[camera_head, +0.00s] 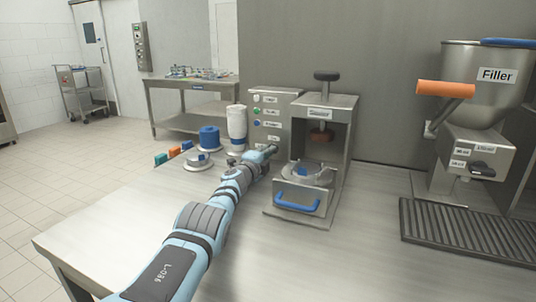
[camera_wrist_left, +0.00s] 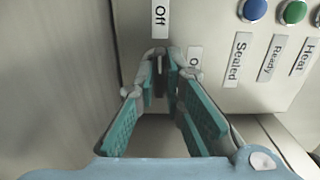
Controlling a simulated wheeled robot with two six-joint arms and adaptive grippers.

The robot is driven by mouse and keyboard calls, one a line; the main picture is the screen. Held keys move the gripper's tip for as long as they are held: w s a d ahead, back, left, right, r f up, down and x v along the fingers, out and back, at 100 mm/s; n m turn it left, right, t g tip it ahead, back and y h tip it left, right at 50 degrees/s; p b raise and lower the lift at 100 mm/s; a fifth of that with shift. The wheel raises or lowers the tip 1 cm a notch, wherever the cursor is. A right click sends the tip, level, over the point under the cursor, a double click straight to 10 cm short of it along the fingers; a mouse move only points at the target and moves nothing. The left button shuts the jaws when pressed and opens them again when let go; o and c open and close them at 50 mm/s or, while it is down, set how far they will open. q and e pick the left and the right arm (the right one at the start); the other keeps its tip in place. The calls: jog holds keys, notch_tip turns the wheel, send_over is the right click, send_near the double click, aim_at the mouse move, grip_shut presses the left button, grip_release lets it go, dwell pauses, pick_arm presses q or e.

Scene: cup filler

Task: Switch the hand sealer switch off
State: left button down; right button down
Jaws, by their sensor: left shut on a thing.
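The hand sealer's control box (camera_head: 285,97) stands on the steel table, left of the sealer press (camera_head: 343,115). My left arm reaches up to the low front of this box, and my left gripper (camera_head: 269,152) is at its panel. In the left wrist view, the gripper (camera_wrist_left: 160,72) is closed around the small dark switch (camera_wrist_left: 159,80) on the panel. An "Off" label (camera_wrist_left: 160,14) is at the top, and a partly covered label starting with "O" (camera_wrist_left: 194,58) is at the right. The fingers hide most of the switch, so its setting is unclear. My right gripper is out of view.
A blue-handled drawer (camera_head: 297,203) sits below the press. A white container (camera_head: 237,122) and a blue tub (camera_head: 209,136) stand behind my arm. The filler (camera_head: 487,85) and a drain grate (camera_head: 470,232) are at the right.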

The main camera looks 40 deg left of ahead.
pick_arm(q)
jog(key=c, duration=1.7)
grip_release()
